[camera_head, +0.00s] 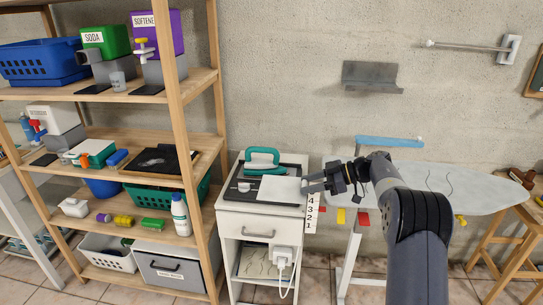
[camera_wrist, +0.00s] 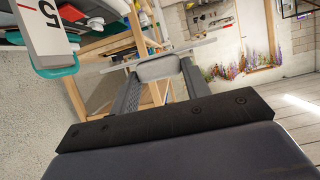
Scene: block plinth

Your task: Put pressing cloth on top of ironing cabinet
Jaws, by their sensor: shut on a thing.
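The pressing cloth (camera_head: 279,188) is a flat white sheet over the front right part of the ironing cabinet's top. The white ironing cabinet (camera_head: 230,225) stands against the wall and has a dark inset top. My gripper (camera_head: 304,186) is at the cloth's right edge, shut on it. In the wrist view my gripper (camera_wrist: 160,82) has a pale grey block between its fingers, and the thin pale cloth (camera_wrist: 197,43) spreads beyond. Whether the cloth touches the cabinet top cannot be told.
A teal iron (camera_head: 262,158) sits at the back of the cabinet top, behind the cloth. A small light round item (camera_head: 243,187) lies left of the cloth. A wooden shelf (camera_head: 195,150) stands close on the left, and an ironing board (camera_head: 430,182) on the right.

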